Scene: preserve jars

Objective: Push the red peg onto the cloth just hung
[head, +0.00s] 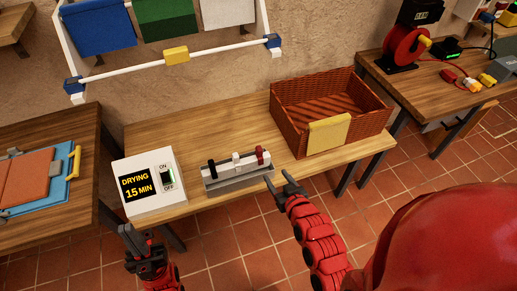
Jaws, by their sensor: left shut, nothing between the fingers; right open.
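The red peg (260,154) stands upright at the right end of a grey holder (240,178) on the middle table, beside a white peg (236,159) and a black peg (212,168). A blue cloth (98,28), a green cloth (166,20) and a white cloth (227,12) hang at the top of the view, cut off by the edge. My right gripper (279,179) is open and empty, just in front and to the right of the red peg. My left gripper (130,236) is shut and empty in front of the drying timer.
A white drying timer (149,184) reads 15 MIN. A wicker basket (289,124) with a yellow tag stands at the table's back right. A white rail (130,69) with a yellow block crosses below the cloths. Side tables hold boards and a red reel (403,48).

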